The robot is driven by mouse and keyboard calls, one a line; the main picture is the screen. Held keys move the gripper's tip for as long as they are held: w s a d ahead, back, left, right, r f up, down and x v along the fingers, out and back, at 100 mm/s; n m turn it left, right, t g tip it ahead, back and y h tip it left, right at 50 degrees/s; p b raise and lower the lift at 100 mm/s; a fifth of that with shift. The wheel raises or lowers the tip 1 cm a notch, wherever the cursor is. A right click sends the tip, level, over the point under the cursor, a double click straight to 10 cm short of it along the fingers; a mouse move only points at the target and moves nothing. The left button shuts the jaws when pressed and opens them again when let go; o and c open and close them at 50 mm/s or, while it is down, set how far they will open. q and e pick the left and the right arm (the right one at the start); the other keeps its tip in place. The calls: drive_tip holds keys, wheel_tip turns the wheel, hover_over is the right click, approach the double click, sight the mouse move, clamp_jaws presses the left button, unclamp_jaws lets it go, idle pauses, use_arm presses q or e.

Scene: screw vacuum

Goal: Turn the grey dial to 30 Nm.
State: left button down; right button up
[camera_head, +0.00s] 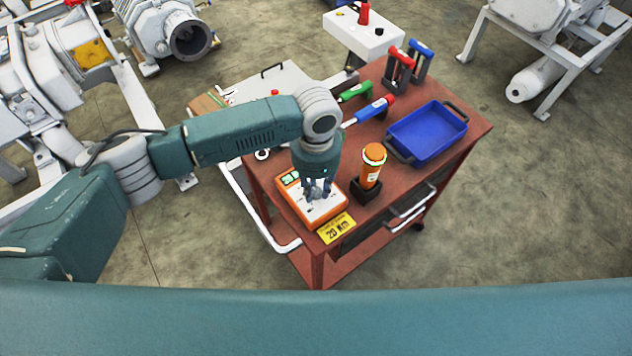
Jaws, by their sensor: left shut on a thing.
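An orange and white box (329,212) sits at the near left corner of the red-brown cart top, with small green displays (290,177) on its upper left. My left gripper (316,196) points down onto this box and is shut at the spot where a dial would sit. The grey dial is mostly hidden by the fingers, and its setting cannot be read. A yellow card (336,228) at the cart's front edge seems to read 20 Nm. My right gripper is not in view.
An orange cylindrical tool (371,168) stands in a black holder just right of the box. A blue tray (427,133) and screwdrivers with green (354,92) and blue-red (375,107) handles lie farther back. White machines surround the cart (465,124).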

sight(317, 191)
use_arm(q)
drive_tip(key=m+p, duration=0.1)
drive_tip(key=m, duration=0.2)
drive_tip(key=shift+w+r+m, duration=0.1)
drive_tip(key=shift+r+m, duration=0.05)
drive_tip(key=shift+m, duration=0.15)
drive_tip(key=shift+d, duration=0.1)
idle(0.4)
drive_tip(key=c, duration=1.4)
unclamp_jaws()
drive_tip(key=shift+c, duration=0.2)
drive_tip(key=shift+r, duration=0.15)
wheel_tip(317, 191, up, 12)
drive_tip(key=shift+f, duration=0.2)
